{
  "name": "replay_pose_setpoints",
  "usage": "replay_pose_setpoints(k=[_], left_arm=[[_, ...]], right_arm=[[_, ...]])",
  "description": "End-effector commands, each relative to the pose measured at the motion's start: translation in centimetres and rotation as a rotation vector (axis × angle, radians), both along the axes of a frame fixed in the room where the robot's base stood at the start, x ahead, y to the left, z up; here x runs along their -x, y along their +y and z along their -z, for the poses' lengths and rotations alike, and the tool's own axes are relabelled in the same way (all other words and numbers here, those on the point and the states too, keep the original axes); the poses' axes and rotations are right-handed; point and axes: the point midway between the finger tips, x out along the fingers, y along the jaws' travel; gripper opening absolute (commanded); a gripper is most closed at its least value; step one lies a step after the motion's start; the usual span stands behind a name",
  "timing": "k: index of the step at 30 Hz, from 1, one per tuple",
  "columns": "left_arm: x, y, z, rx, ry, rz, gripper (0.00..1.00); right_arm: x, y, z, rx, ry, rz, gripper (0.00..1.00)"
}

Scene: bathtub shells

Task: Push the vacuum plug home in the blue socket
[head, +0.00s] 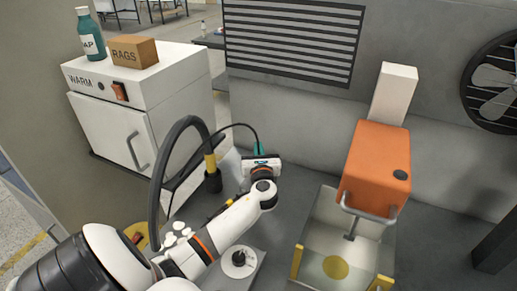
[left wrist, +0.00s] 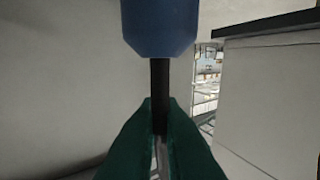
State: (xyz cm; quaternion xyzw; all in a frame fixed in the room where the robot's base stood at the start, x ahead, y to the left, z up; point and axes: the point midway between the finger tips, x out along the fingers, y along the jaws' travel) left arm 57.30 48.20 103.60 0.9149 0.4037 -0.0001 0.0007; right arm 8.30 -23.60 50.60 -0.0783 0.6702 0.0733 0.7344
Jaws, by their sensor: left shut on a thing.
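My left gripper (head: 258,149) is near the grey wall in the head view, its green fingertips pointing up. In the left wrist view the green fingers (left wrist: 160,108) are closed on a thin black stem or cable (left wrist: 160,82). The stem runs up into a blue, faceted body (left wrist: 160,28) cut off by the top edge; I cannot tell whether this is the plug or the socket. In the head view a thin black cable (head: 238,125) arcs to the fingertips from the thick black hose. No separate blue socket can be made out in the head view. My right gripper is out of view.
The thick black hose (head: 170,150) with a yellow collar (head: 210,164) loops beside my left arm. A white WARM cabinet (head: 120,125) stands at left, with a RAGS box (head: 134,52) and a bottle (head: 89,35) on top. An orange machine (head: 375,165) stands at right.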

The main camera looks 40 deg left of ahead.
Motion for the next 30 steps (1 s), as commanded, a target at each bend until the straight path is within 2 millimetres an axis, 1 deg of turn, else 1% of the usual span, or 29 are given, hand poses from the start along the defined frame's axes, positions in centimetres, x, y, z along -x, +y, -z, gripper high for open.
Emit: replay_pose_setpoints(k=[11, 30], left_arm=[[0.0, 0.0, 0.2, -0.001, 0.001, 0.000, 0.00], [0.0, 0.0, 1.8, -0.001, 0.001, 0.000, 0.00]], right_arm=[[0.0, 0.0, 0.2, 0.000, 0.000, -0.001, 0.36], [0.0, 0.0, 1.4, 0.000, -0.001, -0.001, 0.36]])
